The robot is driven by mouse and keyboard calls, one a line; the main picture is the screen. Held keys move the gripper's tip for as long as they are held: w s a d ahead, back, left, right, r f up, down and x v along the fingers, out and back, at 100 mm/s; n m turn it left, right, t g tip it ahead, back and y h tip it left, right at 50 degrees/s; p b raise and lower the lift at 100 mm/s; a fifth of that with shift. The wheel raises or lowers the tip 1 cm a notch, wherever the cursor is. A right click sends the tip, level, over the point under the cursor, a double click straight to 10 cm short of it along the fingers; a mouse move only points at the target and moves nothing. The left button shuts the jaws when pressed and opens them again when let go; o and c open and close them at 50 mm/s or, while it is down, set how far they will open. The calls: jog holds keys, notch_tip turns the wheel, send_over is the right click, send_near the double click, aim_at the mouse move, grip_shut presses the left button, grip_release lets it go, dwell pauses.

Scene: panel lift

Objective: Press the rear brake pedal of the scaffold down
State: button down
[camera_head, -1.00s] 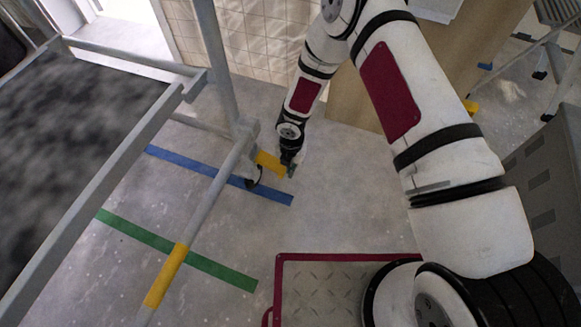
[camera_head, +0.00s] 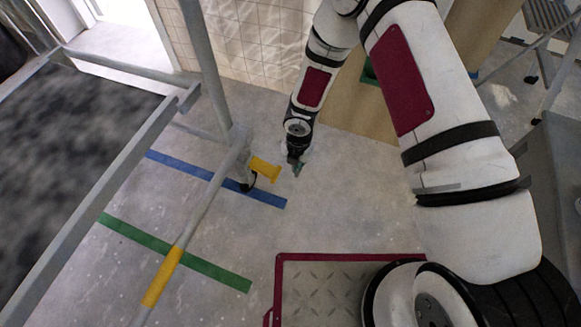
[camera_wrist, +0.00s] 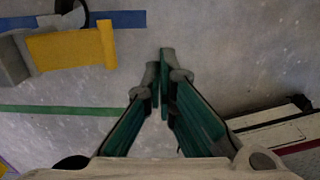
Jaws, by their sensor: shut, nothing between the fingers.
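The scaffold's yellow brake pedal (camera_head: 264,168) sticks out to the right from the foot of the grey scaffold post, above a dark caster wheel (camera_head: 248,183). In the wrist view the yellow pedal (camera_wrist: 72,47) lies at the upper left, with an upturned lip at its right end. My gripper (camera_head: 297,170) is just right of the pedal, apart from it, pointing down. In the wrist view the green-padded fingertips (camera_wrist: 162,70) are together and empty, with bare floor beyond them. The height between fingertips and floor is hard to judge.
A blue tape line (camera_head: 215,179) runs under the wheel and a green tape line (camera_head: 175,252) lies nearer. The scaffold frame (camera_head: 105,165) fills the left. A maroon-edged plate (camera_head: 345,256) is in front. Open floor lies right of the pedal.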

jog(key=d+r, duration=0.1)
jog(key=r+p, duration=0.1)
jog(key=s+d+r, duration=0.1)
jog(key=r, duration=0.1)
jog(key=shift+d, duration=0.3)
jog(key=shift+r, duration=0.1)
